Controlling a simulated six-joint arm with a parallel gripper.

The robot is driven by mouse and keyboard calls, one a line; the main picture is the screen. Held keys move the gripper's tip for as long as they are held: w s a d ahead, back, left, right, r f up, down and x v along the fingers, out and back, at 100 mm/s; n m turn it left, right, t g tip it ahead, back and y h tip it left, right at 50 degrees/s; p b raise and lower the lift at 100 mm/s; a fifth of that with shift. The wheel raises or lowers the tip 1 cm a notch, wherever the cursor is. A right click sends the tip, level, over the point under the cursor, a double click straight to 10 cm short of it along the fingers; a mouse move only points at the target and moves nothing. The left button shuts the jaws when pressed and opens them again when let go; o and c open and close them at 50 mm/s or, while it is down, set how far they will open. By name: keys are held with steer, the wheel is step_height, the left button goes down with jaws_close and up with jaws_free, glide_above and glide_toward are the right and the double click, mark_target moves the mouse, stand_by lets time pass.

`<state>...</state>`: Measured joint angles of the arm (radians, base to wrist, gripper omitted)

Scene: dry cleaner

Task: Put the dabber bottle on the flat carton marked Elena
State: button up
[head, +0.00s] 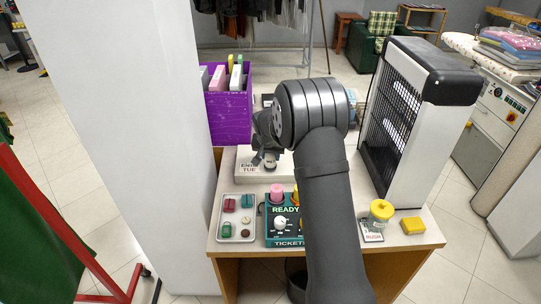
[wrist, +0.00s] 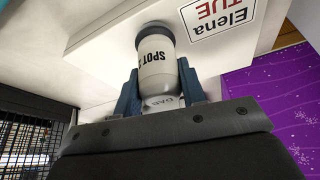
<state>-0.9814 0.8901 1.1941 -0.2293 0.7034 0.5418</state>
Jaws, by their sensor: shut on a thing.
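The dabber bottle (wrist: 155,60) is white with dark "SPOT" lettering and a grey end, seen in the wrist view. My gripper (wrist: 158,82) is shut on it, one finger on each side. The flat carton marked Elena (wrist: 105,38) is white with an "Elena TUE" label beside the bottle's grey end. In the head view the carton (head: 244,156) lies at the back left of the table, and my gripper (head: 265,145) is over it. The bottle's end appears at or just above the carton's top; I cannot tell if they touch. My arm hides the carton's right part.
A purple bin (head: 231,120) with folders stands behind the carton. In front are a tray (head: 222,238) of small pieces and a green ticket box (head: 273,241). A tall black-and-white grille unit (head: 400,150), a yellow-topped item (head: 381,210) and a yellow block (head: 412,225) stand at right.

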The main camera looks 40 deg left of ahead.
steer(key=shift+f, duration=0.15)
steer(key=o, duration=1)
steer(key=shift+o, duration=0.2)
steer(key=v, duration=1.2)
steer(key=x, duration=1.2)
steer(key=shift+f, duration=0.1)
step_height(320, 180, up, 2)
steer(key=shift+r, duration=0.65)
